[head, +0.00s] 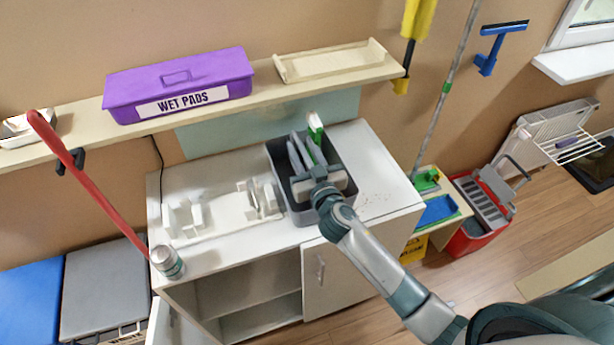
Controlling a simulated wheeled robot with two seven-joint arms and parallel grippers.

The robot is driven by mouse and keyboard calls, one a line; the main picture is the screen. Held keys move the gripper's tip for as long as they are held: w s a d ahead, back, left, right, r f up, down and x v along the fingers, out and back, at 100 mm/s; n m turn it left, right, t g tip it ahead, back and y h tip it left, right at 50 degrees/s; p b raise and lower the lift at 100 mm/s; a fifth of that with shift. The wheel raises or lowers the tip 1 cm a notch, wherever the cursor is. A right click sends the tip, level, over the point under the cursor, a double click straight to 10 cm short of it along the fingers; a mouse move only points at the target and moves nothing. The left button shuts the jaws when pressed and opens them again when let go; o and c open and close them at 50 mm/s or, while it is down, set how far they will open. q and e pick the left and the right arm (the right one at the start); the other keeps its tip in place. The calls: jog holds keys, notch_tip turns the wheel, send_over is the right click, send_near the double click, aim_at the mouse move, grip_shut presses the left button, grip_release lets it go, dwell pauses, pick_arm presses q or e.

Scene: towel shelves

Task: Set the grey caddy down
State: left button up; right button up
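The grey caddy (338,149) is an open-topped dark grey box at the middle of the white cabinet's top (376,172). Its near side lies close to the cabinet's front edge. I cannot tell whether its base touches the top or hangs just above it. A green and white item (315,125) shows at its far end. My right gripper (303,152) reaches over the caddy from the front right, with its fingers inside the rim outline. The gripper hides much of the inside, and whether it grips a handle is unclear. My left gripper is out of view.
A white rack (215,218) stands left of the caddy. A red-handled tool (85,185) leans at the left. The wall shelf (260,92) above holds a purple WET PADS box (180,85) and a cream tray (335,62). The cabinet top's right part is clear.

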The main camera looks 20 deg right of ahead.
grip_shut()
dwell(1.2)
jog(key=shift+w+r, duration=0.1)
jog(key=shift+r, duration=0.05)
